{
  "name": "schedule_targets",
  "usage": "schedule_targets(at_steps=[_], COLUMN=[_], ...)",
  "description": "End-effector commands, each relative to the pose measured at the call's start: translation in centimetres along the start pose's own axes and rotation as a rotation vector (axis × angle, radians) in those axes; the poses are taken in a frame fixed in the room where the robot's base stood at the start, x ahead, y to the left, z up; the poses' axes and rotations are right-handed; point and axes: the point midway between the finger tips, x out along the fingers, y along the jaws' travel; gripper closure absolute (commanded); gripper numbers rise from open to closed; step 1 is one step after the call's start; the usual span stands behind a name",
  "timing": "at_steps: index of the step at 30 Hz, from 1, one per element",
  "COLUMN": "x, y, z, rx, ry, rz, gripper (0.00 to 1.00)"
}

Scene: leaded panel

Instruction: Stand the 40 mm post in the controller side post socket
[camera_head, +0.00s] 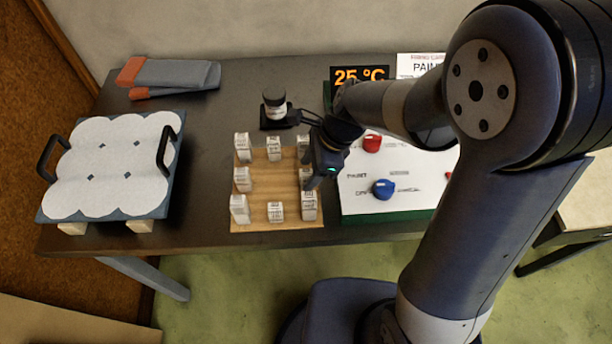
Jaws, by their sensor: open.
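Several white labelled posts stand on a wooden board (259,195) in the middle of the table. One is at the front left (239,208), one at the front middle (276,211) and one at the front right (309,205). The labels are too small to show which is 40 mm. My gripper (313,180) is open, above the right side of the board. Its fingertips are largely hidden, and I see no post clearly held. The controller panel (413,178), with red and blue knobs, lies right of the board, partly behind my arm. I cannot identify the side post socket.
A blue slab with a white scalloped top (110,165) and two black handles rests on wooden blocks at left. Gloves (172,74) lie at the back left. A small jar (274,104) sits in a black holder behind the board. A 25 °C display (358,74) stands behind.

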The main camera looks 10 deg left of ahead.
Motion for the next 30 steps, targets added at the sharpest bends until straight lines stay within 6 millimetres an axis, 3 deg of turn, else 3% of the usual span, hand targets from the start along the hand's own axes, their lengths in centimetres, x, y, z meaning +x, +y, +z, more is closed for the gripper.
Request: schedule_targets(at_steps=[9, 27, 30], x=[0.84, 0.81, 0.8], y=[-0.01, -0.02, -0.03], z=[-0.01, -0.02, -0.01], rx=[-0.001, -0.001, -0.001], ry=[0.001, 0.001, 0.0], rz=[-0.001, -0.001, -0.001], gripper=[0.47, 0.96, 0.96])
